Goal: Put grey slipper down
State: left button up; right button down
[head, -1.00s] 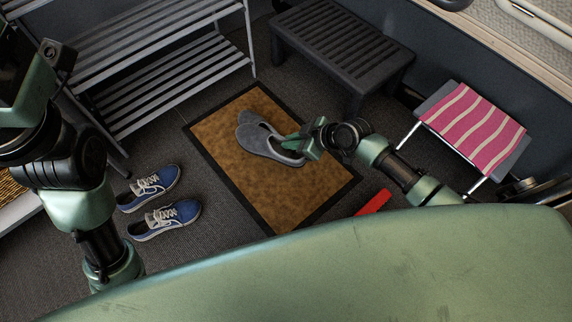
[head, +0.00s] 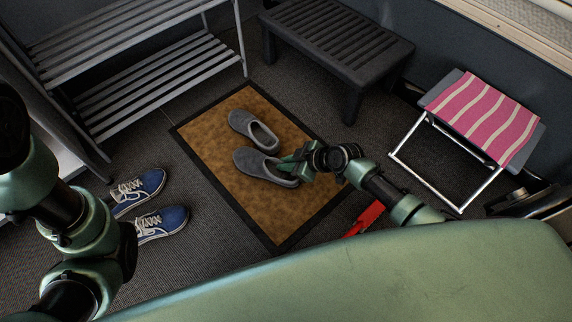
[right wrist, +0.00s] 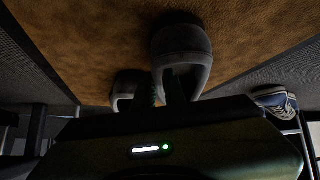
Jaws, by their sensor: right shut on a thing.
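My right gripper (head: 292,168) is shut on the heel-side rim of a grey slipper (head: 252,163). This slipper is sole-down over the brown doormat (head: 280,215), at or very close to its surface; I cannot tell whether it touches. Its toe points left in the head view. The other grey slipper (head: 245,122) lies on the mat just beyond it, roughly parallel, with a small gap between them. In the right wrist view the held slipper (right wrist: 180,40) extends out from the jaws, and the other slipper (right wrist: 127,82) is beside it. My left arm shows at the left, its gripper out of view.
Blue sneakers (head: 160,222) stand on the carpet left of the mat. A grey slatted rack (head: 150,90) is at upper left, a dark slatted bench (head: 340,45) behind. A pink striped folding stool (head: 485,115) stands at right. A red object (head: 367,217) lies near my right arm.

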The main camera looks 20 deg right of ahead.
jog(key=c, duration=1.5)
grip_release()
